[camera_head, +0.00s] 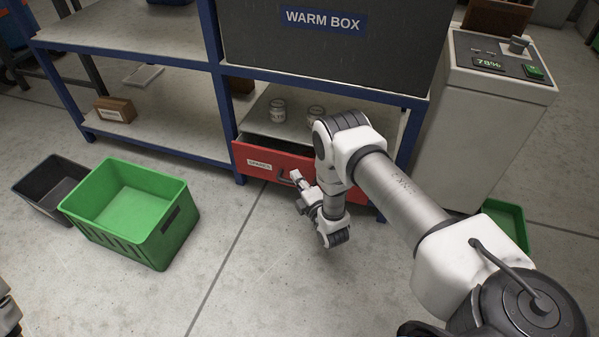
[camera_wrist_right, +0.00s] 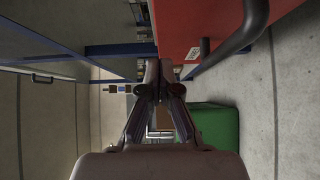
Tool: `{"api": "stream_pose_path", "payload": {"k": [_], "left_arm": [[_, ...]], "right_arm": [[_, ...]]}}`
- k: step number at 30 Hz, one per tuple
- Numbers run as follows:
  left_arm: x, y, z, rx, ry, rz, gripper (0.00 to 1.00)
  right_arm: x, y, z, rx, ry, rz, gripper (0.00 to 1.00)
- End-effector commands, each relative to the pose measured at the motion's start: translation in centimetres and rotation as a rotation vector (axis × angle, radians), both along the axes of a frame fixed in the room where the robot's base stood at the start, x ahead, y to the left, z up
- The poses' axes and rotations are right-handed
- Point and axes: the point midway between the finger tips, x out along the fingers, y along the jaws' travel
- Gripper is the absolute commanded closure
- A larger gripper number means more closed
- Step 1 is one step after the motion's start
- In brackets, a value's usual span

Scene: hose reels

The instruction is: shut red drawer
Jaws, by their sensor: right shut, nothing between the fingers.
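The red drawer (camera_head: 265,161) sits low under the shelf below the dark warm box. It is pulled out a little, with a dark gap showing behind its front. Its front bears a white label and a dark bar handle (camera_head: 287,181). My right gripper (camera_head: 297,177) is shut and empty, close in front of the drawer beside the handle. My right arm hides the drawer's right part. In the right wrist view the red front (camera_wrist_right: 184,28) and the handle (camera_wrist_right: 238,38) lie to the right of the shut fingertips (camera_wrist_right: 160,72); I cannot tell whether they touch.
A green crate (camera_head: 179,222) and a dark crate (camera_head: 36,181) stand on the floor at left. Two cans (camera_head: 277,110) stand on the shelf behind the drawer front. A grey cabinet (camera_head: 470,125) stands to the right. The floor in front is clear.

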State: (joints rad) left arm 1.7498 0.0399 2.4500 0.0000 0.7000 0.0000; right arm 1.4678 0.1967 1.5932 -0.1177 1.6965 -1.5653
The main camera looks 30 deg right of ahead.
Motion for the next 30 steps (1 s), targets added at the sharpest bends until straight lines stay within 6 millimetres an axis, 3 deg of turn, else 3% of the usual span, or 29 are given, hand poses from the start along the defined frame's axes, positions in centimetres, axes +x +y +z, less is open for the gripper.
{"api": "stream_pose_path", "payload": {"k": [1, 6, 20, 30], "left_arm": [[0.0, 0.0, -1.2, 0.000, 0.000, 0.000, 0.06], [0.1, 0.0, -2.6, 0.000, -0.002, 0.004, 0.06], [0.1, 0.1, -2.8, 0.000, -0.004, 0.005, 0.06], [0.2, 0.1, -3.6, 0.001, -0.005, 0.007, 0.06]], "right_arm": [[1.1, -0.1, -0.4, 0.000, -0.005, 0.000, 1.00], [2.8, -2.4, -0.4, 0.000, -0.001, -0.002, 1.00], [3.6, -3.2, 0.0, 0.000, 0.000, 0.000, 1.00], [6.5, -6.7, 0.0, 0.000, -0.001, -0.001, 1.00]]}}
